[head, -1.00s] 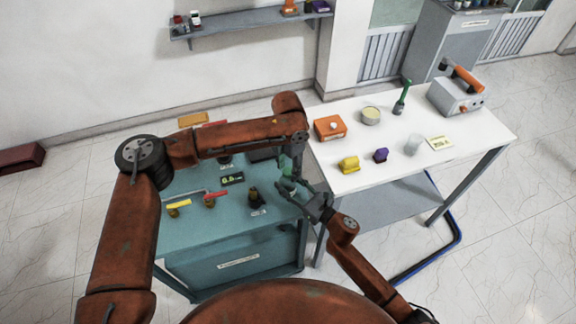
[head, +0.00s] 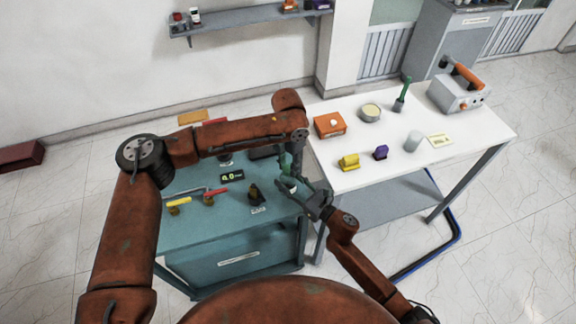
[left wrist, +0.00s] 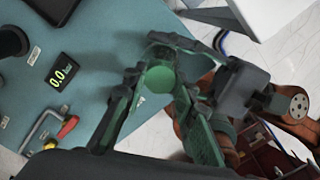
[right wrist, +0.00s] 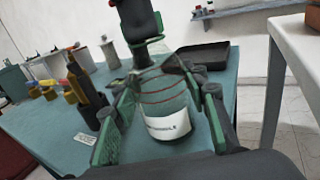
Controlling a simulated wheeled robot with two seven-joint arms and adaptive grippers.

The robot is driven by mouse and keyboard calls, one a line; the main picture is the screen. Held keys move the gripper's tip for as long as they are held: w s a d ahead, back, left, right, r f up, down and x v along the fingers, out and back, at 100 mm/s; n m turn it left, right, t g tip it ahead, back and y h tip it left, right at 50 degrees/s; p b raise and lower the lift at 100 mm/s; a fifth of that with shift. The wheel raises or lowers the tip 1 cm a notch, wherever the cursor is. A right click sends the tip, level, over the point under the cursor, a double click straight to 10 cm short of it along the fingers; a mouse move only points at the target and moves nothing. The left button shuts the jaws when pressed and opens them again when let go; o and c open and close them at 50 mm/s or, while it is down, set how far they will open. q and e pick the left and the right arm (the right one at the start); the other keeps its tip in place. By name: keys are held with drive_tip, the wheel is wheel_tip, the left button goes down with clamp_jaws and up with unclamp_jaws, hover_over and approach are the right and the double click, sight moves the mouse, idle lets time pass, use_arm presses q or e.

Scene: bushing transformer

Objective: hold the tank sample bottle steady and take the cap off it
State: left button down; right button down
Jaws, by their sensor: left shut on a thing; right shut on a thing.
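The tank sample bottle (right wrist: 165,105) is clear, with red lines and a white label. It stands upright between the fingers of my right gripper (right wrist: 160,108), which is shut on it. In the head view my right gripper (head: 303,192) reaches it from the right, at the right end of the teal bench. My left gripper (left wrist: 160,80) points down from above and is shut on the round green cap (left wrist: 160,79). It also shows above the bottle in the right wrist view (right wrist: 142,40). Whether the cap still touches the bottle neck is hard to tell.
A white table (head: 440,170) stands close on the right with several items.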

use_arm(q)
drive_tip(key=n, duration=0.4)
use_arm(e)
drive_tip(key=shift+f, duration=0.1)
use_arm(q)
drive_tip(key=n, duration=1.5)
drive_tip(key=shift+n, duration=0.4)
drive_tip(key=n, duration=1.4)
drive_tip(key=shift+s, duration=0.1)
drive_tip(key=n, duration=0.6)
drive_tip(key=shift+d, duration=0.1)
drive_tip(key=n, duration=0.6)
drive_tip(key=shift+r+n, duration=0.1)
drive_tip(key=shift+n, duration=0.3)
drive_tip(key=n, duration=0.5)
drive_tip(key=shift+n, duration=0.4)
drive_tip(key=shift+r, duration=0.25)
